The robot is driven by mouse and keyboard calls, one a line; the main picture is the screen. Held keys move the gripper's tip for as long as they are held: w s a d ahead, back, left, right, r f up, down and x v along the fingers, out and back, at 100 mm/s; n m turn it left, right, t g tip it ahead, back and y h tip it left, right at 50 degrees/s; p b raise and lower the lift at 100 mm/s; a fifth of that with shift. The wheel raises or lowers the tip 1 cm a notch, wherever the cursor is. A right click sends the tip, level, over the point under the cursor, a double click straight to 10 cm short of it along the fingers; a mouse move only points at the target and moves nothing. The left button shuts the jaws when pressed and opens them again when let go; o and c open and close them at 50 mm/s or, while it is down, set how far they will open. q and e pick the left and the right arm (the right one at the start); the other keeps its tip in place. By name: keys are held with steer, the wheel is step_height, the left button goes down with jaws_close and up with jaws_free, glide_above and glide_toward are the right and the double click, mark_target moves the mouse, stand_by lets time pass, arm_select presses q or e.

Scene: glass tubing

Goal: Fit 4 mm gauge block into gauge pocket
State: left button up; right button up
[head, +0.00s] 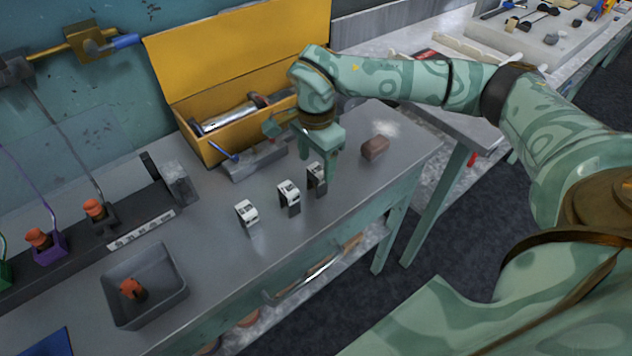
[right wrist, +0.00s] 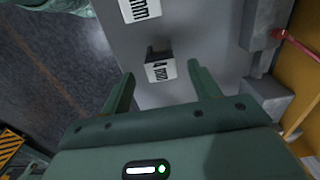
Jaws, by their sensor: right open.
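Three small gauge blocks with white, dark-lettered labels stand in a row on the grey bench: a left one (head: 246,213), a middle one (head: 289,196) and a right one (head: 317,177). Their sizes are too small to read in the head view. My right gripper (head: 320,158) is open and pointed down by the right block. In the right wrist view a labelled block (right wrist: 160,70) lies between and just beyond the open fingertips (right wrist: 160,78), with nothing gripped. Another block (right wrist: 139,9) marked "mm" is farther off. A grey fixture (head: 254,161) behind the row may hold the pocket; its slot is unclear.
A yellow toolbox (head: 205,146) stands open behind the fixture. A brown block (head: 375,148) lies right of the gripper. A grey bin (head: 172,270) with an orange-and-dark item stands front left, near a dark rack (head: 60,264). The bench between bin and blocks is clear.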

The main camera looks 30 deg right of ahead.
mark_target(317, 169)
steer(key=f+b, duration=0.1)
steer(key=f, duration=0.5)
steer(key=shift+w+d+f+b, duration=0.1)
steer(key=shift+d+f+b, duration=0.1)
steer(key=shift+b, duration=0.2)
steer(key=shift+r, duration=0.1)
steer(key=shift+c, duration=0.3)
steer(key=c, duration=1.1)
steer(key=shift+o, duration=0.2)
steer(key=shift+r, duration=0.15)
